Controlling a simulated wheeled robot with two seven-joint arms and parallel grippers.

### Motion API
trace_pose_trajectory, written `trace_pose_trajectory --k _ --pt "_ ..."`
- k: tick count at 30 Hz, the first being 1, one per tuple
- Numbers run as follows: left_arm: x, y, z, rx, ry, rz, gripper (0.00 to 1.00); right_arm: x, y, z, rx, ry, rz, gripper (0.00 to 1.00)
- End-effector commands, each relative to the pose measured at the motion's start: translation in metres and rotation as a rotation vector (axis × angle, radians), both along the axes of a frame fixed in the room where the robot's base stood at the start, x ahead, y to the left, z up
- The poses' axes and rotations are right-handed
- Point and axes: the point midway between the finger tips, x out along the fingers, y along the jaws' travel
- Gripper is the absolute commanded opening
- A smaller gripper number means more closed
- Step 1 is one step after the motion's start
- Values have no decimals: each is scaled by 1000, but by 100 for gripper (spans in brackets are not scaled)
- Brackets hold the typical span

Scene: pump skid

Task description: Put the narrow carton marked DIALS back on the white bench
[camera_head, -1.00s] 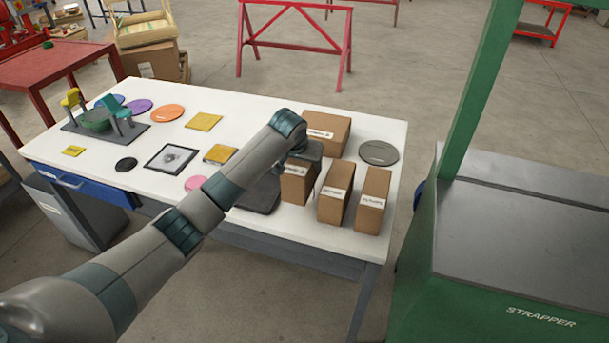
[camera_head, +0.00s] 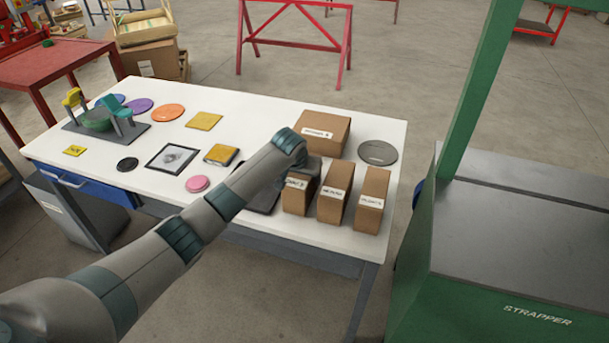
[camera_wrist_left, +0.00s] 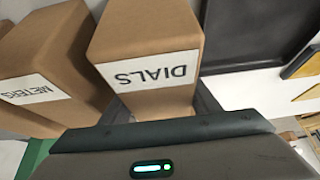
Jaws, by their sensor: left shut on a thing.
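The narrow carton marked DIALS (camera_wrist_left: 150,30) is brown with a white label, which reads upside down in the left wrist view. In the head view the carton (camera_head: 296,200) appears upright at the bench's front, left of the METERS carton (camera_head: 331,207). My left gripper (camera_wrist_left: 160,103) is shut on it, a finger on each side; in the head view the gripper (camera_head: 308,166) is at its top, partly hidden by my wrist. The white bench (camera_head: 262,112) lies below; I cannot tell whether the carton's base touches it. My right gripper is not in view.
Another narrow carton (camera_head: 371,203) stands right of METERS, and a wide carton (camera_head: 326,128) stands behind. A grey disc (camera_head: 378,153) lies at the right. A dark tray (camera_head: 265,198) is just left of DIALS. The green strapper (camera_head: 510,265) stands beyond the bench's right end.

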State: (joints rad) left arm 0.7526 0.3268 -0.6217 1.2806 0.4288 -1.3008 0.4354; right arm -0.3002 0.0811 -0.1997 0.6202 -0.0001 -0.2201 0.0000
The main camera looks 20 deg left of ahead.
Motion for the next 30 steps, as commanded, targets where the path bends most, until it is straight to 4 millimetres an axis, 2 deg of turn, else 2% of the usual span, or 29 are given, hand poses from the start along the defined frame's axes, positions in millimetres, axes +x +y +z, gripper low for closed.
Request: trace_pose_trajectory --k 7,8,9,10,23,30 --pt "1 0 -1 0 -2 0 16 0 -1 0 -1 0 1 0" --pt "0 0 -2 0 0 0 61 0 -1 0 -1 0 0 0" --pt "0 0 -2 0 0 0 70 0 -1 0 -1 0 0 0" --pt "0 0 -2 0 0 0 75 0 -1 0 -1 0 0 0" --pt "0 0 2 0 -1 0 75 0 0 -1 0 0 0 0" --pt "-9 1 17 0 -2 0 75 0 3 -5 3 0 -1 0"
